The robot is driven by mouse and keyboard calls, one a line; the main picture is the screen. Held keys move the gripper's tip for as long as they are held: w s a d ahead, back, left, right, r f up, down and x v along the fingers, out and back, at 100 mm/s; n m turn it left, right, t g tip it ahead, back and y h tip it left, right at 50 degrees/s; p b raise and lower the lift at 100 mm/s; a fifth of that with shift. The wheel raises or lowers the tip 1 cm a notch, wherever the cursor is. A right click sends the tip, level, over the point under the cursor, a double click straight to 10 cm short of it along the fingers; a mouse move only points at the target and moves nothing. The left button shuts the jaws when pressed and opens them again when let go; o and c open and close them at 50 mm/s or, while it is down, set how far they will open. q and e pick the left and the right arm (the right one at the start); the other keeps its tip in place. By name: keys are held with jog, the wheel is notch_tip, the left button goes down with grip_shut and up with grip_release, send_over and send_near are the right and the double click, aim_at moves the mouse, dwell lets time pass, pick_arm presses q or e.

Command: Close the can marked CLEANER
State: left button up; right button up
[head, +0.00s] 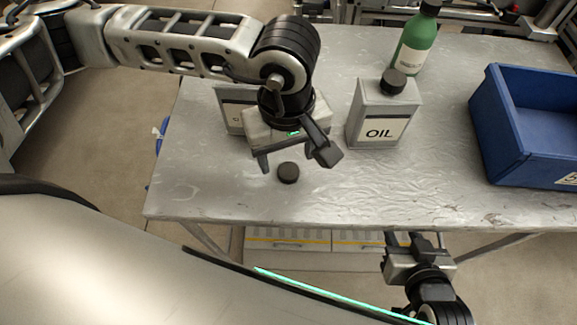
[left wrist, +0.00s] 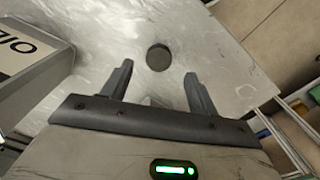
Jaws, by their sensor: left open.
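A grey can (head: 228,98) with a pale label stands behind my left gripper; only the label's first letter, a C, shows. Its top is hidden by my arm, so its opening cannot be seen. A round black cap (head: 288,172) lies on the table near the front edge. My left gripper (head: 294,160) is open and empty above the table, close to the cap. In the left wrist view the cap (left wrist: 158,57) shows beyond and between the two fingertips (left wrist: 158,75), not touched. My right gripper (head: 410,240) is low, by the table's front edge; its opening is unclear.
A grey can marked OIL (head: 385,115) with a black cap on stands right of my left gripper. A green bottle (head: 415,45) stands behind it. A blue bin (head: 500,130) is at the right. The metal table (head: 440,185) is clear at the front middle.

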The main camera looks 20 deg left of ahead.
aim_at(288, 170)
pick_arm(q)
notch_tip(288, 170, down, 4)
jog(key=shift+d+r+p, duration=0.1)
jog(key=shift+r+p, duration=0.15)
jog(key=shift+p, duration=0.05)
jog(key=shift+f, duration=0.2)
jog(key=c, duration=1.1)
jog(key=shift+o, duration=0.2)
jog(key=shift+r, duration=0.1)
